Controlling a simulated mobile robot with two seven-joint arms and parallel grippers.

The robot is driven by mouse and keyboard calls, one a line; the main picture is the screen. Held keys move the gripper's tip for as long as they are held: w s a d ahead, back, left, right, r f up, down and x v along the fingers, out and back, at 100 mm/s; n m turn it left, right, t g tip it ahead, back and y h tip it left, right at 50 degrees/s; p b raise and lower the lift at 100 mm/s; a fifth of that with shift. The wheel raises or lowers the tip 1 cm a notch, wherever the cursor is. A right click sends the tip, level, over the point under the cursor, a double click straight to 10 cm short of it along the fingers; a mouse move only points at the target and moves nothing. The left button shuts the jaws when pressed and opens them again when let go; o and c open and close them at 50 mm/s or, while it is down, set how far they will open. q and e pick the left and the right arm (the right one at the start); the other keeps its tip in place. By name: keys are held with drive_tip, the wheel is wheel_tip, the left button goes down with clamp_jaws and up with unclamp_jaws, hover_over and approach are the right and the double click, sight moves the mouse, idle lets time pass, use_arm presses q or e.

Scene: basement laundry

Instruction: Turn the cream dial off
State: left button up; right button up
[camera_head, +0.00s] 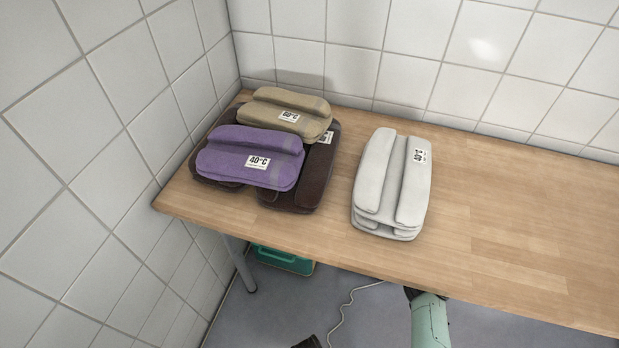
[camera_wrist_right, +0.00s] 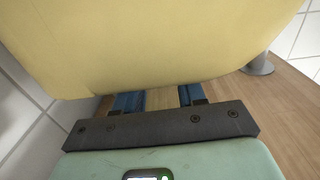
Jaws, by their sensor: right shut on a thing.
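No cream dial can be made out in the head view. In the right wrist view a large, smooth pale yellow thing (camera_wrist_right: 160,40) fills the top, very close to the camera. I cannot tell whether it is the dial or another object. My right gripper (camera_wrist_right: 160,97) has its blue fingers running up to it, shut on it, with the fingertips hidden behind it. In the head view a teal arm link of mine shows below the table's front edge. My left gripper cannot be made out.
The wooden table (camera_head: 490,235) holds a white towel stack (camera_head: 385,190), a purple towel (camera_head: 235,160), and a tan towel (camera_head: 270,115) on dark brown ones (camera_head: 318,170). Its right side is clear. A green box (camera_head: 283,262) and a white cable (camera_head: 345,310) are below. Tiled walls enclose the corner.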

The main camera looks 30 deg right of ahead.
drive_tip(key=shift+w+d+f+n+g+y, duration=0.1)
drive_tip(key=shift+w+d+n+g+y, duration=0.1)
drive_tip(key=shift+n+g+y, duration=0.7)
drive_tip(key=shift+g+y, duration=0.1)
drive_tip(key=o, duration=1.1)
drive_tip(key=shift+c, duration=0.2)
drive_tip(key=shift+s, duration=0.15)
use_arm(q)
drive_tip(key=shift+w+d+r+t+p, duration=0.1)
drive_tip(key=shift+w+r+t+p, duration=0.3)
drive_tip(key=shift+w, duration=0.45)
drive_tip(key=shift+w+d+r+t+p, duration=0.1)
drive_tip(key=shift+w+r+t+p, duration=0.1)
drive_tip(key=shift+w+r+p, duration=0.45)
use_arm(e)
drive_tip(key=v, duration=1.3)
use_arm(q)
drive_tip(key=shift+w+f, duration=0.15)
drive_tip(key=shift+f, duration=0.1)
